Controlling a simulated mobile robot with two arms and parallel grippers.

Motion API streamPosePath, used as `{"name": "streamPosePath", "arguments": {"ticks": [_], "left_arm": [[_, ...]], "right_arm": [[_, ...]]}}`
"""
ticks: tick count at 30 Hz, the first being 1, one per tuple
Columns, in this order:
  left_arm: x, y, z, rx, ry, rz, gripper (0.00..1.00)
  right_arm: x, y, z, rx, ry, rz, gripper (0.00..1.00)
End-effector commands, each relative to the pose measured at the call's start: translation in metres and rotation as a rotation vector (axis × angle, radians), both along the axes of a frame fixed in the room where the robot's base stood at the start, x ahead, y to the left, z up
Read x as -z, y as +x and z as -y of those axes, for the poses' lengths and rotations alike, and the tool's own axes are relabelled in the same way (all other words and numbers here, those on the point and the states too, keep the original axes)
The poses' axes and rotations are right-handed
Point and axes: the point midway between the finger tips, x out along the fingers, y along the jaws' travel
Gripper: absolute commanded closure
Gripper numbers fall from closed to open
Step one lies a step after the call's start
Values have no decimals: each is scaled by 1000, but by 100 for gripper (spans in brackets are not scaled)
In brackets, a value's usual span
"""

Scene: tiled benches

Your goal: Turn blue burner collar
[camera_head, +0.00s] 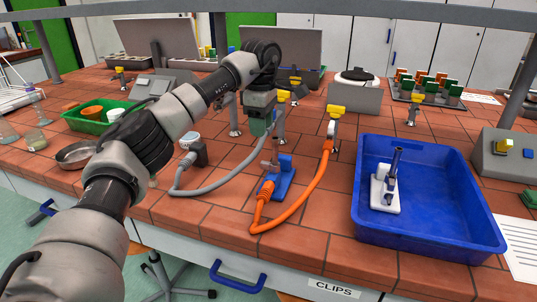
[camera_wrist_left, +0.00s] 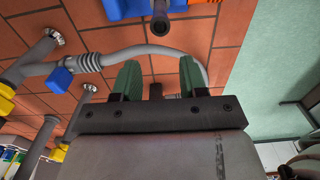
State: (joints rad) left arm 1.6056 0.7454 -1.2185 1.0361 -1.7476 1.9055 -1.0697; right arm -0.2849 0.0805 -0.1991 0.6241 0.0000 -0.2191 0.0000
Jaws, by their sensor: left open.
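The blue burner (camera_head: 284,180) stands on the tiled bench with the orange hose (camera_head: 313,188) at its base. Its grey tube rises toward my left gripper (camera_head: 262,128), which hangs just above it with the fingers pointing down. In the left wrist view the burner's blue base (camera_wrist_left: 125,9) and dark tube end (camera_wrist_left: 160,24) show at the top edge. The green fingers of my left gripper (camera_wrist_left: 159,80) are apart with no burner between them. The collar is too small to make out. My right gripper is out of view.
A blue tray (camera_head: 430,245) at the right holds a white-based burner (camera_head: 384,192). Yellow-handled gas taps (camera_head: 336,112) stand behind. A grey hose (camera_head: 215,185) loops left of the burner. A green tray (camera_head: 78,122) and metal bowl (camera_head: 76,154) are farther left.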

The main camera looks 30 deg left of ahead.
Motion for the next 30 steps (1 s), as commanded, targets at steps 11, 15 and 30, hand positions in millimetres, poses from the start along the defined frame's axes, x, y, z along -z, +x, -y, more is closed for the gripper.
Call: {"name": "streamPosePath", "arguments": {"ticks": [11,15,30], "left_arm": [[63,-1,0,0,1,-5,57],[86,-1,0,0,-1,-3,57],[107,-1,0,0,0,-1,57]], "right_arm": [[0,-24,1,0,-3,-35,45],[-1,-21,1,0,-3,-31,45],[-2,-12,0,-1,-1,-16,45]]}}
